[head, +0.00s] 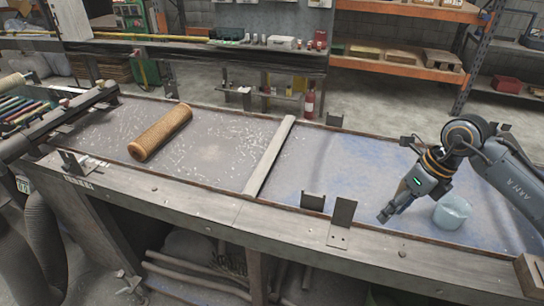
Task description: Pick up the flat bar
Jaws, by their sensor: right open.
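A long, pale flat bar (270,155) lies across the workbench from its back edge to its front edge, near the middle. My right gripper (387,214) comes in from the right and points down over the blue-stained right part of the bench. It is right of the flat bar and well apart from it, open, with nothing seen between its fingers. My left gripper is not in view.
A tan mesh tube (160,132) lies on the bench's left part. A pale blue cylinder (452,212) stands beside my right gripper. Small upright metal brackets (342,214) stand along the front edge. The bench surface (345,165) right of the bar is mostly clear.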

